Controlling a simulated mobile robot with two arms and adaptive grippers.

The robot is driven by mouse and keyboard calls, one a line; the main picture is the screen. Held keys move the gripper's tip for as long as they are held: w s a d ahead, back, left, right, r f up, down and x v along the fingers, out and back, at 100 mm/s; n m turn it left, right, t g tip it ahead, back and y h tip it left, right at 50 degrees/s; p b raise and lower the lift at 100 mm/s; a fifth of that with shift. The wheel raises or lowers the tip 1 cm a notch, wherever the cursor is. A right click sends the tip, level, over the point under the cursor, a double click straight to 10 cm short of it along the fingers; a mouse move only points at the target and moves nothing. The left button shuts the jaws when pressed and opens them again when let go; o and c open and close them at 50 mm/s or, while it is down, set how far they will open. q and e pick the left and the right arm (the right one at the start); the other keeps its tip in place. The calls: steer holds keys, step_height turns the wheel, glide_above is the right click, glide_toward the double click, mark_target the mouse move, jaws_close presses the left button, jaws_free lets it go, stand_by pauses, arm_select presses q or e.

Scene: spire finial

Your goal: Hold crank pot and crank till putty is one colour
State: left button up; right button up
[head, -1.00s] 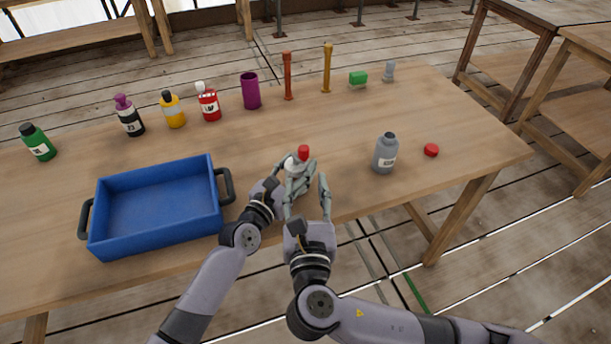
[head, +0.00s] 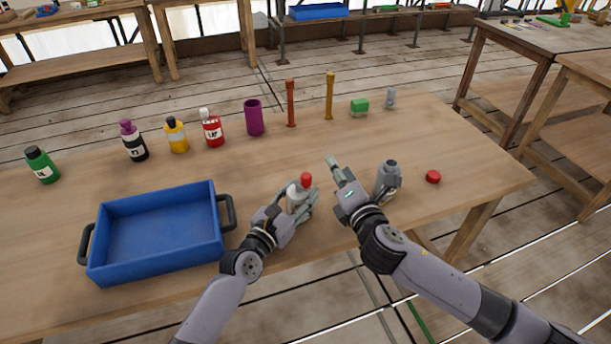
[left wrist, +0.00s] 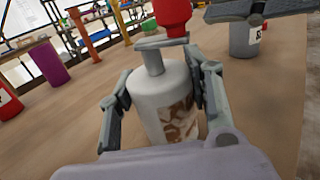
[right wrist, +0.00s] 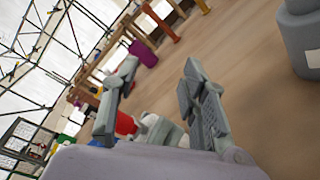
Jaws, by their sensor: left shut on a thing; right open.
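The crank pot (head: 295,198) is a small white pot standing near the front edge of the table. It also shows in the left wrist view (left wrist: 158,92), upright, with a window showing putty (left wrist: 180,122) in brown and whitish patches. A crank with a red knob (head: 306,179) sits on top. My left gripper (head: 300,208) is shut around the pot's body. My right gripper (head: 345,170) is open and empty, to the right of the pot and apart from it. In the right wrist view, the red knob (right wrist: 126,123) shows partly behind a finger.
A grey bottle (head: 388,176) stands close to my right gripper, with a red cap (head: 433,177) beyond it. A blue tray (head: 100,247) lies to the left. Several bottles, a purple cup (head: 254,118) and two upright sticks line the back. The table between is clear.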

steer(key=m+g+y, duration=0.1)
steer(key=m+y, duration=0.2)
steer(key=m+g+y, duration=0.6)
steer(key=m+y, duration=0.2)
steer(key=m, duration=0.4)
glide_toward(305, 174)
steer(key=shift+g+y, duration=0.3)
steer(key=x, duration=1)
steer(key=shift+w+d+f, duration=0.1)
steer(key=shift+w+f, duration=0.05)
steer(key=shift+f, duration=0.15)
steer(key=shift+c, duration=0.4)
jaws_close()
